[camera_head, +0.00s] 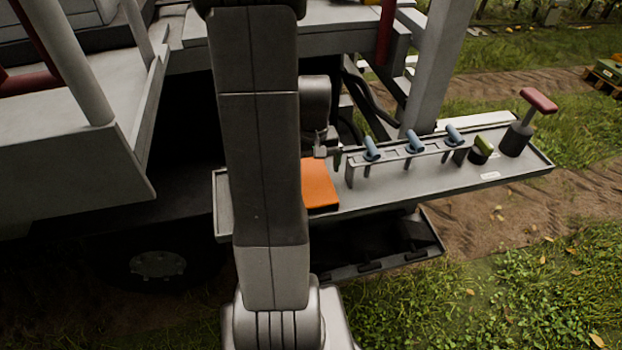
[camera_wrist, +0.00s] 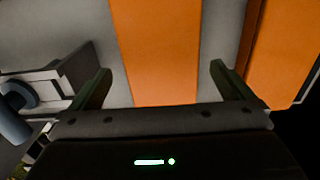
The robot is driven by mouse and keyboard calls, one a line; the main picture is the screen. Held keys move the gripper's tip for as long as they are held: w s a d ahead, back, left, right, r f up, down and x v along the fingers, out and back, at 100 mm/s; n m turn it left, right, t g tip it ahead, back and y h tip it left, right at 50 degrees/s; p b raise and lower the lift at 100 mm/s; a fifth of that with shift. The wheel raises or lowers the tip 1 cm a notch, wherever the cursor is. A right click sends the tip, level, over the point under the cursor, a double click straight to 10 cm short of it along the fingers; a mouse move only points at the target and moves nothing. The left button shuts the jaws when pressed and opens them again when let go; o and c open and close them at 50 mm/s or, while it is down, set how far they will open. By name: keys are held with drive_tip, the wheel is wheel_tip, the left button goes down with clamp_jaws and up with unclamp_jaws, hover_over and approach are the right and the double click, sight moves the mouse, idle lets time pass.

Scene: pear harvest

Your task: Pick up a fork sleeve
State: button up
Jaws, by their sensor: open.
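An orange flat piece, likely the fork sleeve (camera_head: 319,187), lies on the left part of a grey shelf in the head view, partly hidden behind my arm. In the wrist view an orange band (camera_wrist: 156,35) runs between the two fingers of my gripper (camera_wrist: 160,75), with pale grey surface on both sides. A second orange piece (camera_wrist: 278,50) shows at the right, outside the right finger. My gripper is open. In the head view my gripper (camera_head: 328,153) is mostly hidden by my arm, just above the orange piece. I cannot tell if the fingers touch it.
The grey shelf (camera_head: 400,192) also holds a rack (camera_head: 405,155) with blue-handled tools, a small dark and green item (camera_head: 481,150) and a red-handled plunger-like tool (camera_head: 528,122). A dark open tray (camera_head: 380,262) hangs below. A grey post (camera_head: 438,65) stands behind.

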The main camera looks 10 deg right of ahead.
sight(312, 176)
drive_tip(key=shift+w+f, duration=0.15)
drive_tip(key=shift+f, duration=1.1)
drive_tip(key=shift+w+f, duration=0.15)
drive_tip(key=shift+f, duration=1.05)
drive_tip(key=shift+a, duration=0.1)
drive_tip(key=c, duration=0.9)
